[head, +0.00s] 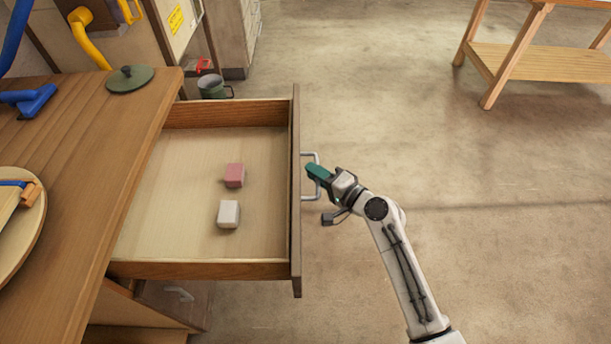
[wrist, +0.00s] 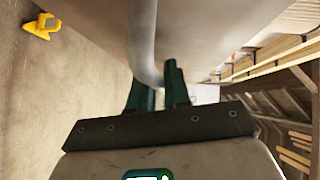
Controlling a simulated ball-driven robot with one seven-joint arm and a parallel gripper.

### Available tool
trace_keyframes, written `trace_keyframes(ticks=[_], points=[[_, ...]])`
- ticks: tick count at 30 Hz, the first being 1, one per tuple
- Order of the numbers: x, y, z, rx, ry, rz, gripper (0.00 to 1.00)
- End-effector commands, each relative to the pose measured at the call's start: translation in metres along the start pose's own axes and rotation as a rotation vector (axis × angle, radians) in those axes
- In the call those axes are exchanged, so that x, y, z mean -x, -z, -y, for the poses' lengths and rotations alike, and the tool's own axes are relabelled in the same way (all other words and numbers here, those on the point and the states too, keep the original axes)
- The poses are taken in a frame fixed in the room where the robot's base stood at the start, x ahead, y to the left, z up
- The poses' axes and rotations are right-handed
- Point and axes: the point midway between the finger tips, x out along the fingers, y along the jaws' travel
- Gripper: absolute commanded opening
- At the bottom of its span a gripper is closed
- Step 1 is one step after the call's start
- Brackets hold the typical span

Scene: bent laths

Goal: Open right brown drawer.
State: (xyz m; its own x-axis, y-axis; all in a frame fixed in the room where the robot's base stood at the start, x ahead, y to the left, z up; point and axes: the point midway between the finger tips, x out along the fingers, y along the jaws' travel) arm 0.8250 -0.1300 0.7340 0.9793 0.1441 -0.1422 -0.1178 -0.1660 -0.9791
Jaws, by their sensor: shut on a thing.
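The brown drawer (head: 210,269) is pulled out from the wooden workbench (head: 105,200) on the left of the head view, and its inside shows. Its metal handle (head: 312,197) is on the outer side of the front panel (head: 296,240). My gripper (head: 314,173) is at the handle, with its green fingers shut on the bar. In the wrist view the grey handle bar (wrist: 143,40) runs down between the green fingers of my gripper (wrist: 158,90). A pink block (head: 235,175) and a white block (head: 229,214) lie inside the drawer.
A green round lid (head: 130,78) and a round board (head: 38,222) lie on the workbench. A wooden table (head: 545,65) stands at the far right. The floor (head: 480,220) right of my arm is clear.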

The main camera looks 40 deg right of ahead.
Motion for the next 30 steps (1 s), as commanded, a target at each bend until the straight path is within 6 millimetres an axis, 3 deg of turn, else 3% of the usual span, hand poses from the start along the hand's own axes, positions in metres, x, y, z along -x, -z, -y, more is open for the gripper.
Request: trace_keyframes(ticks=[16,17,22,30], points=[[0.0062,0.005,-0.0037,0.0,-0.004,0.002,0.0],[0.0062,0.005,-0.0036,0.0,-0.004,0.002,0.18],[0.006,0.0051,-0.003,0.0,-0.003,0.002,0.34],[0.0065,0.0054,-0.0023,0.0,-0.001,0.001,0.37]])
